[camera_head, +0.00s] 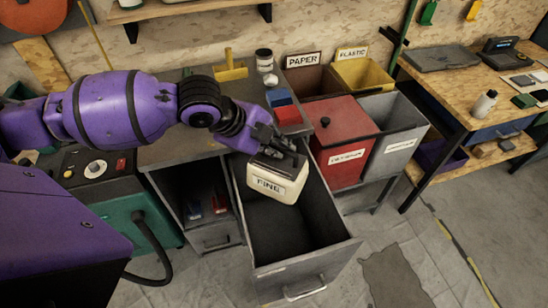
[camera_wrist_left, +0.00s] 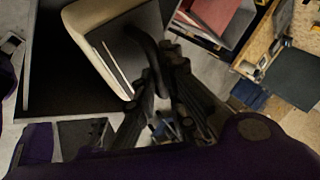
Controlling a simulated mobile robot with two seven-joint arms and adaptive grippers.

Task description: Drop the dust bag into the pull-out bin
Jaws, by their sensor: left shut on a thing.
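The dust bag (camera_head: 277,186) is a cream box-shaped bag with a dark top and a label reading "FINE". My left gripper (camera_head: 280,150) is shut on its top and holds it over the open pull-out bin (camera_head: 330,250), a grey drawer with a dark inside. The bag looks upright or slightly tilted and hides part of the drawer's interior. In the left wrist view the bag (camera_wrist_left: 90,22) shows beside the gripper fingers (camera_wrist_left: 165,85), with the dark drawer inside (camera_wrist_left: 65,75) beyond it. My right gripper is in neither view.
A red lidded bin (camera_head: 342,145) and a grey bin (camera_head: 398,125) stand right of the drawer, with paper (camera_head: 310,80) and plastic (camera_head: 362,75) bins behind. A workbench (camera_head: 460,80) is at the right. The floor (camera_head: 400,235) right of the drawer is mostly clear.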

